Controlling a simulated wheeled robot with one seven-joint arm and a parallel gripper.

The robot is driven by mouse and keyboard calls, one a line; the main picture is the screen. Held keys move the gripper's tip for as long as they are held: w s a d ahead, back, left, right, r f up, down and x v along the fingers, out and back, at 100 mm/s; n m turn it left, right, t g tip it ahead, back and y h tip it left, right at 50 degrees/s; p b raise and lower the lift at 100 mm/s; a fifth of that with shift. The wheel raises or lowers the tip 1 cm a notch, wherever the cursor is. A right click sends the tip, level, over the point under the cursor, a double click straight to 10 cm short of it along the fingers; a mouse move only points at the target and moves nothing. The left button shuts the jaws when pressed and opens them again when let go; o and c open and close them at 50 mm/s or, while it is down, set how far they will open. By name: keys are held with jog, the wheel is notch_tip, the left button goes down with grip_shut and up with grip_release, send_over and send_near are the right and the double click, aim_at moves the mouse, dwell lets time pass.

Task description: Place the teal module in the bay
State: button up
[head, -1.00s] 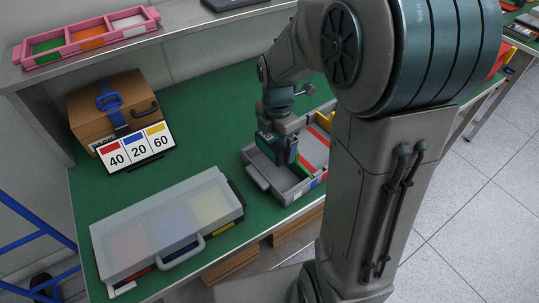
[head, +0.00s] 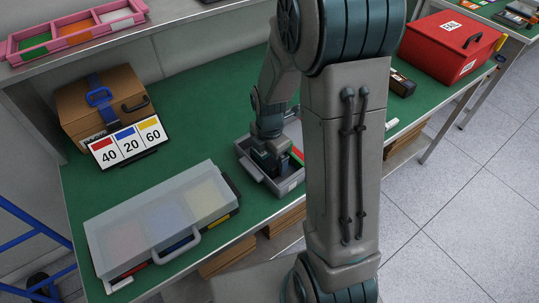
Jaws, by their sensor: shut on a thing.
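My gripper (head: 271,166) reaches down into a grey tray (head: 289,186) on the green bench. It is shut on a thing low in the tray. The fingertips and the held thing are small, dark and partly hidden, so I cannot make out its shape or colour for sure. I cannot pick out a separate teal module or a marked bay. A red strip (head: 297,154) shows inside the tray, to the right of my gripper. My arm hides the right part of the tray.
A case with a translucent lid (head: 160,216) lies at the front left. A number card (head: 128,146) stands before a brown box (head: 103,103). A pink divided tray (head: 75,33) sits on the shelf. A red case (head: 450,47) stands right. Green bench between box and tray is clear.

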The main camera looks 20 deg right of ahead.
jog(key=shift+f, duration=0.1)
jog(key=o, duration=0.8)
notch_tip(320, 180, up, 12)
jog(key=shift+s+a+r+m+t+p, duration=0.1)
jog(key=shift+s+r+m+t, duration=0.65)
jog(key=shift+s+m, duration=2.3)
jog(key=shift+s+d+r+m+t+p, duration=0.15)
jog(key=shift+s+r+m, duration=1.3)
jog(key=shift+m, duration=3.05)
jog(key=shift+s+a+r+m+t+p, duration=0.15)
jog(key=shift+s+r+m+t, duration=0.5)
jog(key=shift+s+m, duration=2.45)
jog(key=shift+w+r+m, duration=0.15)
jog(key=shift+w+m, duration=0.5)
jog(key=shift+w, duration=0.05)
